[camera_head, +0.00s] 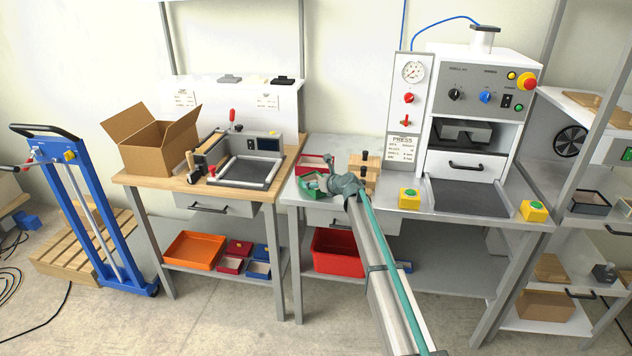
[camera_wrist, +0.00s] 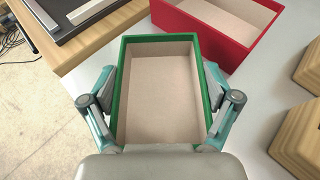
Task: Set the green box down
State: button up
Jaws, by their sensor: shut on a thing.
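The green box (camera_wrist: 121,95) is an open, rectangular box with a beige inside. In the wrist view it sits between the two fingers of my gripper (camera_wrist: 160,110), which press on its left and right walls. In the head view the green box (camera_head: 309,186) shows at the left end of the press table, partly hidden by my gripper (camera_head: 328,186). The grey table top (camera_wrist: 245,100) lies beneath it in the wrist view. I cannot tell whether the box touches the table top or hangs just above it.
A red box (camera_wrist: 228,45) stands just beyond the green box and also shows in the head view (camera_head: 312,162). Wooden blocks (camera_wrist: 300,135) stand to the right. The wooden bench (camera_wrist: 75,45) with the forming frame (camera_head: 250,171) is to the left. The press (camera_head: 470,120) stands further right.

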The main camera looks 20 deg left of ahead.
jog(key=o, duration=0.9)
jog(key=shift+f, duration=0.1)
jog(key=b+v, duration=0.1)
jog(key=v, duration=1.1)
jog(key=shift+b, duration=0.35)
